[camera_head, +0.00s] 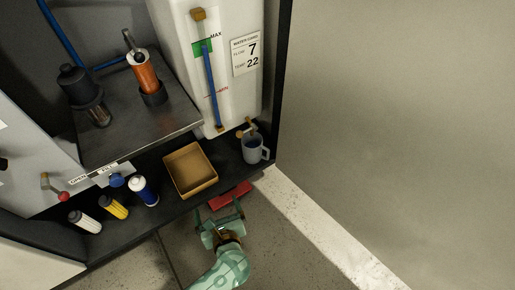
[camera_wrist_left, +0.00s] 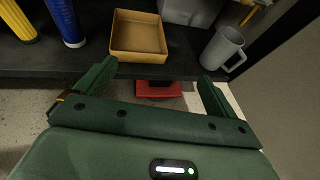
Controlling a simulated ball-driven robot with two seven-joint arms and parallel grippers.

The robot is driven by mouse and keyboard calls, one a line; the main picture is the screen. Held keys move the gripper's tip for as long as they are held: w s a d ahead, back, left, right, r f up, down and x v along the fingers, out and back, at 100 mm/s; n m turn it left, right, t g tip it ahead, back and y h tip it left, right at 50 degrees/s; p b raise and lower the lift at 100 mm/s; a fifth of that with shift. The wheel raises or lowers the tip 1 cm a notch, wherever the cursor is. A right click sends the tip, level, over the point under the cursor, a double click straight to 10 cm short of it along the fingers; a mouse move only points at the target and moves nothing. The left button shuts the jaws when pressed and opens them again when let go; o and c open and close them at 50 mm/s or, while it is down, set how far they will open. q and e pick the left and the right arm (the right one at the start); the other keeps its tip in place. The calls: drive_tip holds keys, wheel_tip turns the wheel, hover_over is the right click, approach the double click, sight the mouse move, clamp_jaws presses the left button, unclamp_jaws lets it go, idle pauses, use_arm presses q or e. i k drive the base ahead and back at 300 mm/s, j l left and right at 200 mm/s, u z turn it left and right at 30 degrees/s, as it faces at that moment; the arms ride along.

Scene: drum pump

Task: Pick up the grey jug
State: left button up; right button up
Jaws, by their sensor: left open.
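The grey jug (camera_head: 253,148) stands upright on the dark shelf at its right end, below the white tank, with its handle towards the right. In the left wrist view the jug (camera_wrist_left: 221,47) is at the upper right, beyond my right-hand fingertip and apart from it. My left gripper (camera_head: 220,212) is open and empty in front of the shelf edge, to the lower left of the jug. Its two fingers also show in the left wrist view (camera_wrist_left: 156,85), spread wide with nothing between them. My right gripper is not in view.
A cardboard tray (camera_head: 191,170) sits on the shelf left of the jug. A red object (camera_head: 230,195) lies below the shelf edge. A brass tap (camera_head: 247,128) is close above the jug.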

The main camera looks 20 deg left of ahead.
sight(252, 146)
drive_tip(key=i+j+z, duration=0.45)
drive_tip(key=i, duration=0.4)
